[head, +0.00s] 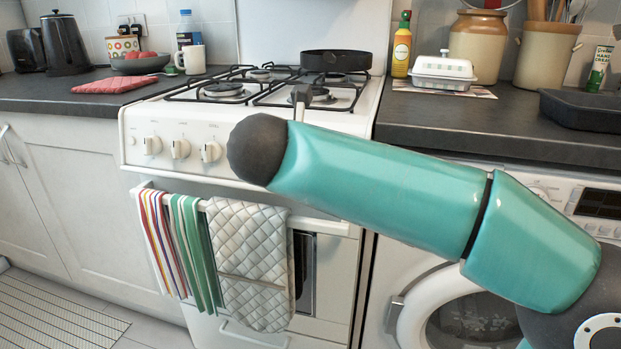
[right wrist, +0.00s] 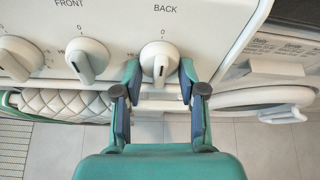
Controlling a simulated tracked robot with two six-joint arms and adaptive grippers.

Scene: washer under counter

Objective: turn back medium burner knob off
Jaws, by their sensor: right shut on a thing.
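The cooker (head: 190,110) is white with a row of white knobs along its front panel. In the right wrist view, my right gripper (right wrist: 160,72) is shut around a white knob (right wrist: 158,56), with one finger on each side. "BACK" is printed above this knob and a 0 mark sits just over it. The grip bar of the knob runs roughly up and down in the picture. Another knob (right wrist: 90,55) stands to its left, near the word "FRONT". In the head view my teal right arm hides the gripper and the held knob. My left gripper is not in view.
A dark pan (head: 336,61) sits on a back burner. Striped towels (head: 180,245) and a quilted mitt (head: 250,265) hang on the oven rail below the knobs. A washer (head: 405,300) stands right of the cooker under the dark counter (head: 470,125).

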